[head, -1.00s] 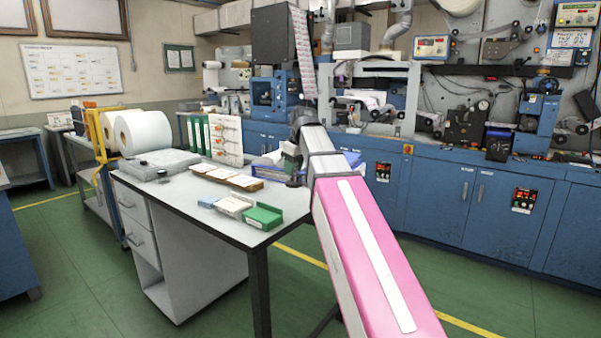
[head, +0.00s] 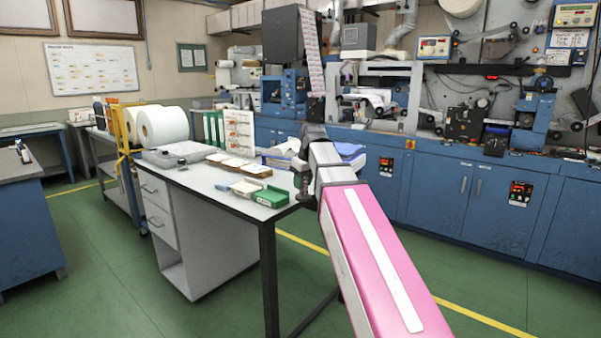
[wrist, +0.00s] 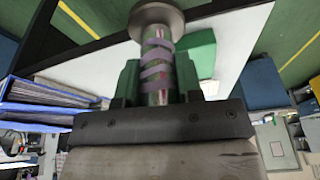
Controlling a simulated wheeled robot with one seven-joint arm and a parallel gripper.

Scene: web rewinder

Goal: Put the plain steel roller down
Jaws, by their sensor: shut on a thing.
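My gripper (wrist: 157,85) is shut on a steel roller (wrist: 157,60), its two green fingers on either side of the shaft. The roller has pale purple bands wound round it and a round flange at its far end in the wrist view. In the head view the gripper (head: 303,172) is small and partly hidden by my arm, by the right end of the white worktable (head: 240,212). I cannot tell whether the roller touches the table.
Blue binders (wrist: 50,105) show at left in the wrist view. Blue machine cabinets (head: 450,200) stand behind. Bare tabletop lies at the front left.

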